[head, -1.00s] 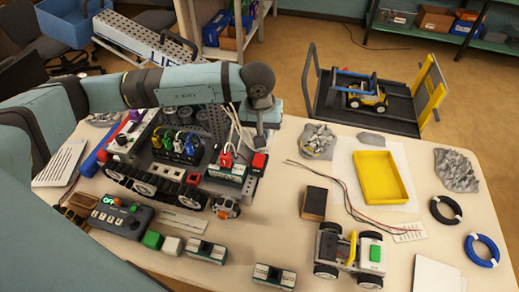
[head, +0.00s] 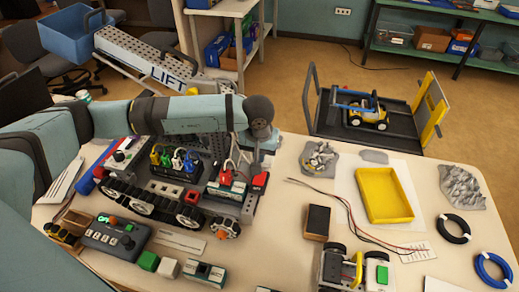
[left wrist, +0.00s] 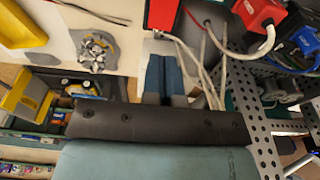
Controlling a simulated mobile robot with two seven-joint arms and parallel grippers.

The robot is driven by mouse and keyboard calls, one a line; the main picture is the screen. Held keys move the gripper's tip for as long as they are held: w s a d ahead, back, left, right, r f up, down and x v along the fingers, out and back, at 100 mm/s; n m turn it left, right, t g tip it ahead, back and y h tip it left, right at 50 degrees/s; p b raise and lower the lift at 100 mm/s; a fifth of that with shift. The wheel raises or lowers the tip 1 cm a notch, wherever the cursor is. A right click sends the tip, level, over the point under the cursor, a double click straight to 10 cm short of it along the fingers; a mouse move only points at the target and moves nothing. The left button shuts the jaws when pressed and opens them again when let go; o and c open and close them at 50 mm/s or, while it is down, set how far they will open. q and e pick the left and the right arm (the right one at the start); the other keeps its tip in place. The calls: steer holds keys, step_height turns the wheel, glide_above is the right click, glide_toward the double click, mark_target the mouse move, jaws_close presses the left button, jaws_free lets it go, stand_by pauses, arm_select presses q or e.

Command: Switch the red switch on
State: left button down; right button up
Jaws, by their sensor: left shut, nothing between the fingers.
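A red block-shaped part (head: 260,180), which looks like the red switch, sits at the right end of the tracked robot (head: 150,205) on the table. In the left wrist view a red block (left wrist: 161,14) is at the top edge, just beyond my fingertips. I cannot tell its lever position. My left gripper (head: 264,160) hangs above the tracked robot's right end, close to the red part. My right gripper is not in view.
A red connector (head: 226,177) with white cables stands left of the red part; cables pass beside my fingers. A perforated grey plate (left wrist: 250,110) is close by in the wrist view. A control box (head: 115,238), yellow tray (head: 384,194) and wheeled cart model (head: 355,272) lie around.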

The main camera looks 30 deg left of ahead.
mark_target(260, 178)
arm_select(q)
steer(key=f, duration=0.2)
steer(key=f+b, duration=0.1)
steer(key=f, duration=0.1)
steer(key=f+b, duration=0.1)
steer(key=f, duration=0.1)
steer(key=shift+w+a+f, duration=0.1)
steer(key=shift+w, duration=0.3)
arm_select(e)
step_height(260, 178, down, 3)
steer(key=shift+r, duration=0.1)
arm_select(q)
steer(key=shift+w+f, duration=0.1)
steer(key=shift+f, duration=0.35)
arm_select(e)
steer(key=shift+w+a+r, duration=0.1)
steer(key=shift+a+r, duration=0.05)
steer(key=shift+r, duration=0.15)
